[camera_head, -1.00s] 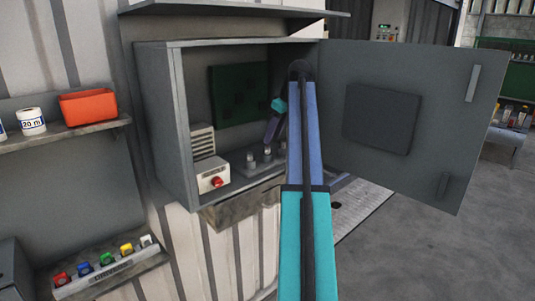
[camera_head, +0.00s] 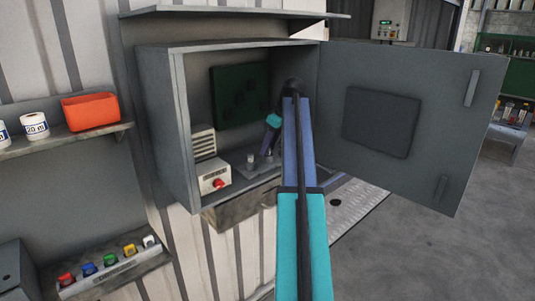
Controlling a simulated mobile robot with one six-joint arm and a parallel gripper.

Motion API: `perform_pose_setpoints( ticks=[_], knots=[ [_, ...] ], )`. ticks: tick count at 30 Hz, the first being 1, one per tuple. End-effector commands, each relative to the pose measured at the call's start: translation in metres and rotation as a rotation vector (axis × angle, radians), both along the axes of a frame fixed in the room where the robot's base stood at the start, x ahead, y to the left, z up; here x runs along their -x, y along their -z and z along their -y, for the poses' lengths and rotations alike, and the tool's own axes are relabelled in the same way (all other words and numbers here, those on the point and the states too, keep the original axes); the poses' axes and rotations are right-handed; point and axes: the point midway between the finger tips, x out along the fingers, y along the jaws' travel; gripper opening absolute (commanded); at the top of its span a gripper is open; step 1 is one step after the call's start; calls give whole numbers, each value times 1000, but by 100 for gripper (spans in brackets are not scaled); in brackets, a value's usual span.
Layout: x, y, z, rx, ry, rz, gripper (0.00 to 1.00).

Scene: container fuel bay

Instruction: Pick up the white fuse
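A white piece (camera_head: 149,241) sits at the right end of a row of coloured pieces in a grey rack (camera_head: 112,273) on the lower left shelf. It looks like the white fuse, though it is small in view. My arm reaches into the open grey cabinet, well to the right of that rack. My gripper (camera_head: 267,151) points down inside the cabinet, close to small pale upright parts (camera_head: 250,161) on the cabinet floor. Its fingertips are tiny and partly hidden, so I cannot tell whether they are open or shut, or touching anything.
The cabinet door (camera_head: 440,130) stands open to the right. An orange bin (camera_head: 90,110) and white rolls (camera_head: 35,126) stand on the upper left shelf. Floor at right (camera_head: 420,250) is clear.

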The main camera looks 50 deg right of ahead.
Motion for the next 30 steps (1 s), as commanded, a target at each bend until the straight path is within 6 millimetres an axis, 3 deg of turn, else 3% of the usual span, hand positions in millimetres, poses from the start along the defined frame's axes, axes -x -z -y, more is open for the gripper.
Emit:
perform_pose_setpoints(
  ticks=[17,24,30],
  knots=[
    [0,1,1,1,1,0,39],
    [0,1,1,1,1,0,0],
    [0,1,1,0,2,0,0]
  ],
)
